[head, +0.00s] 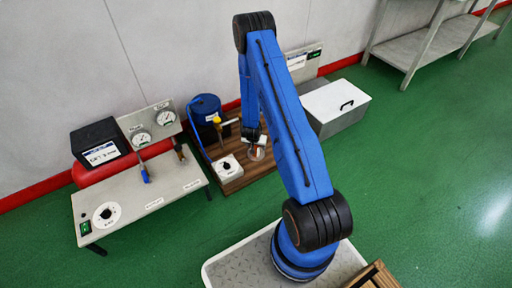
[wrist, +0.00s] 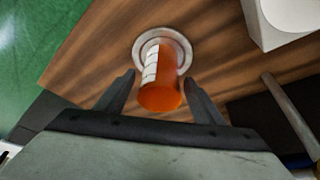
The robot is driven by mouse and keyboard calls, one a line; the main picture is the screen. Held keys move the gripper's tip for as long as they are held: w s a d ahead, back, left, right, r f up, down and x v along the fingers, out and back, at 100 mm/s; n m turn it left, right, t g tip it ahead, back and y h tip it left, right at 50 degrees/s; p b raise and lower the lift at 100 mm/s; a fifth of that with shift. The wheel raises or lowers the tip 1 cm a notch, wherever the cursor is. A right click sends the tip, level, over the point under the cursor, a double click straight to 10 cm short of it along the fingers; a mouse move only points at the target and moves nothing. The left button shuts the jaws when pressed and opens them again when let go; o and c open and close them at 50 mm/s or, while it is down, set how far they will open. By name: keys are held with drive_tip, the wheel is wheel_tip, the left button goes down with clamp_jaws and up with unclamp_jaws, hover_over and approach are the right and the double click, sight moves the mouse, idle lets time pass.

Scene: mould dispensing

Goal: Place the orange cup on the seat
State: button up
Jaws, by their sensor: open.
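The orange cup (wrist: 163,92) is a tall orange cylinder with a white marked strip on its side. In the wrist view its far end is within the pale round seat (wrist: 183,46) on the wooden board, and it looks roughly upright. My gripper (wrist: 159,77) is open, with one finger on each side of the cup and gaps visible between fingers and cup. In the head view my gripper (head: 254,136) is low over the board, and only a small bit of the cup and seat shows there. Whether the cup is fully down in the seat is hard to tell.
The wooden board (head: 235,185) also carries a white dial box (head: 228,167) and a blue-topped vessel (head: 205,107) with a hose. A gauge bench (head: 150,205) stands left, a lidded white box (head: 337,102) right. Green floor is open at the right.

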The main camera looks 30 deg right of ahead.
drive_tip(key=s+a+r+n+t+y, duration=0.1)
drive_tip(key=s+a+r+n, duration=0.35)
drive_tip(key=r, duration=1.15)
drive_tip(key=s+a+r+m+y, duration=0.15)
drive_tip(key=a+r, duration=0.55)
drive_tip(key=r, duration=0.8)
drive_tip(key=s+a+r+n+t+y, duration=0.15)
drive_tip(key=s+a+r, duration=0.3)
drive_tip(key=r, duration=1.15)
drive_tip(key=s+a+r+n, duration=0.3)
drive_tip(key=s+a+r, duration=0.1)
drive_tip(key=s+r, duration=1)
drive_tip(key=s, duration=0.6)
drive_tip(key=s+d+r+n+h, duration=0.1)
drive_tip(key=s, duration=0.8)
drive_tip(key=shift+s+d+r+g, duration=0.15)
drive_tip(key=shift+d+r+g, duration=0.1)
drive_tip(key=shift+r+g, duration=0.2)
drive_tip(key=shift+c, duration=0.2)
